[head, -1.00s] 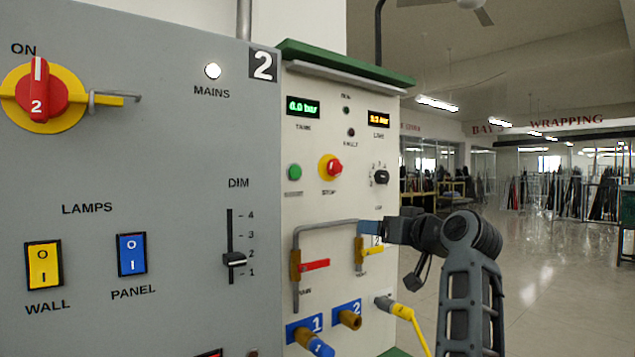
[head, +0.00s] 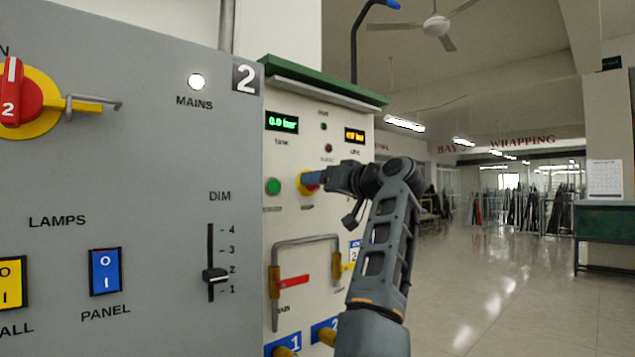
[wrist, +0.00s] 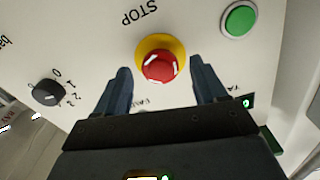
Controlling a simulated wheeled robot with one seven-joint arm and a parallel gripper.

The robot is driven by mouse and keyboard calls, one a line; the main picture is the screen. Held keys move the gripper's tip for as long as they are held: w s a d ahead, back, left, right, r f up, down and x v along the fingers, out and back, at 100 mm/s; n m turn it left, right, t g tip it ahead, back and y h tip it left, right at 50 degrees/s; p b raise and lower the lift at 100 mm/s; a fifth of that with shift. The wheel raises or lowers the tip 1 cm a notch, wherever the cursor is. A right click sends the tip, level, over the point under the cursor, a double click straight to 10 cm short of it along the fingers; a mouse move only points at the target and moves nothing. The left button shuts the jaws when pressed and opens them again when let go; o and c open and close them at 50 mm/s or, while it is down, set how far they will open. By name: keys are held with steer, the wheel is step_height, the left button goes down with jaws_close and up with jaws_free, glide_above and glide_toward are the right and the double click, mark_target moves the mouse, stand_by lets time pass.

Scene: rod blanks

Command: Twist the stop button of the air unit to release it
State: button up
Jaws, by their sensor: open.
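The red stop button (wrist: 160,66) sits on its yellow collar (wrist: 151,43), under the upside-down word STOP in the wrist view. My gripper (wrist: 161,75) is open, with one blue finger on each side of the button and a gap on both sides. In the head view my gripper (head: 312,179) is at the button and covers most of it. A bit of the yellow collar (head: 301,184) shows at the left. The air unit (head: 325,108) is a cream panel with a green top. Whether the fingers touch the button cannot be told.
A green button (wrist: 239,20) and a black selector knob (wrist: 48,92) flank the stop button. Below are a grey pipe (head: 306,240) and a red valve lever (head: 294,281). A grey switch panel (head: 150,180) stands left. Open floor lies right.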

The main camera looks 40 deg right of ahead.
steer(key=shift+w, duration=0.7)
steer(key=c, duration=1.1)
steer(key=shift+o, duration=0.2)
steer(key=shift+a+m+p, duration=0.1)
steer(key=shift+m+p, duration=2.45)
steer(key=shift+m, duration=1.35)
